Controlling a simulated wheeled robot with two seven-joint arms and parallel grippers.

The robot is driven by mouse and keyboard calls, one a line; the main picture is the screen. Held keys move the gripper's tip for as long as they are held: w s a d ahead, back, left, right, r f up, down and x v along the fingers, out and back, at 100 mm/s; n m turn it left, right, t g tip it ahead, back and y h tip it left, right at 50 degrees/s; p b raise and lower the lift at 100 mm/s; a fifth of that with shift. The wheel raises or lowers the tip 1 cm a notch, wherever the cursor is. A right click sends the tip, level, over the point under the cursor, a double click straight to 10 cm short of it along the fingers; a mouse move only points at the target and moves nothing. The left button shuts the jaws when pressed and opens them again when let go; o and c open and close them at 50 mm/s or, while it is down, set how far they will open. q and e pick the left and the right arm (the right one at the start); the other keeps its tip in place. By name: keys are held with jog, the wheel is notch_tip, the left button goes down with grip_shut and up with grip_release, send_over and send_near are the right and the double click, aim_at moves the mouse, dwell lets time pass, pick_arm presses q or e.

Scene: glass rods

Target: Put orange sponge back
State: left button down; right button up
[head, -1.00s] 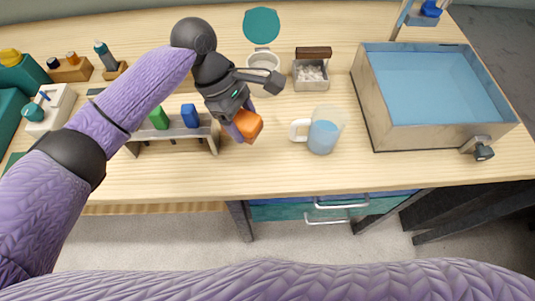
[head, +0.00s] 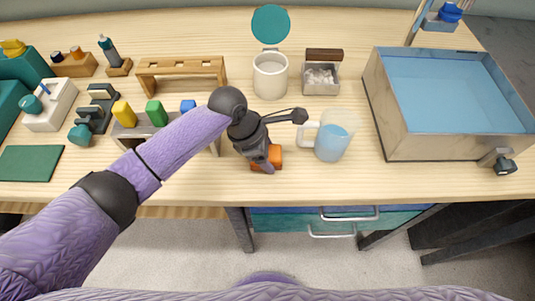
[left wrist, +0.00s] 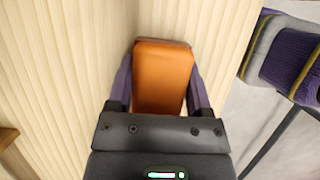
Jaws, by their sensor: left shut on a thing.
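The orange sponge (head: 274,160) is at the front of the wooden table, left of the glass mug. My left gripper (head: 266,164) is shut on it from above and hides part of it. In the left wrist view the orange sponge (left wrist: 163,75) sits between the two purple fingers of my left gripper (left wrist: 160,90). The sponge is low over or on the table; I cannot tell if it touches. My right gripper does not show.
A mug with blue liquid (head: 331,141) stands close to the right of the sponge. A blue-floored basin (head: 388,120) is at the right. A rack (head: 125,136) with yellow, green and blue blocks is partly behind my left arm. A white cup (head: 270,80) stands behind.

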pick_arm(q)
grip_release()
jog(key=p+v, duration=0.5)
jog(key=v, duration=0.7)
jog(key=shift+r, duration=0.15)
